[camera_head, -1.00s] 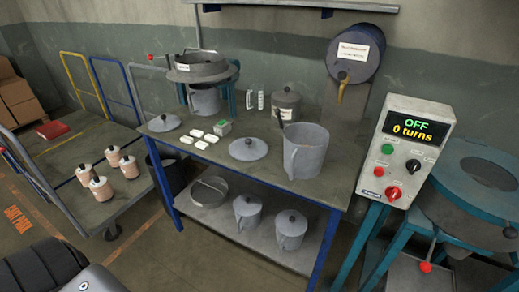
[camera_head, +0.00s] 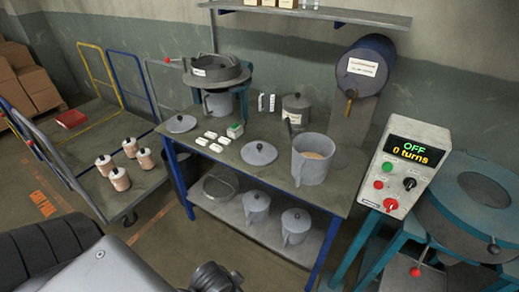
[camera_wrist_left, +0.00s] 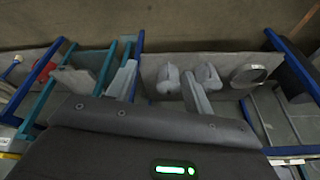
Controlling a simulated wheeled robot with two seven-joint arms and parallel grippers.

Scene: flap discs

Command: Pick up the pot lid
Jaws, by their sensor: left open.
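A grey pot lid (camera_head: 258,153) with a dark knob lies flat on the workbench, left of an open grey pot (camera_head: 312,160) with a handle and tan contents. A second grey lid (camera_head: 181,124) lies at the bench's left end. A lidded pot (camera_head: 295,108) stands at the back. My left gripper (camera_wrist_left: 158,88) is open and empty in the left wrist view, its fingers apart and pointing toward the lower shelf. The bench lids cannot be made out in that view. My right gripper is not in view.
Small white blocks (camera_head: 213,140) lie between the lids. A control box (camera_head: 405,165) stands right, a trolley (camera_head: 90,160) left.

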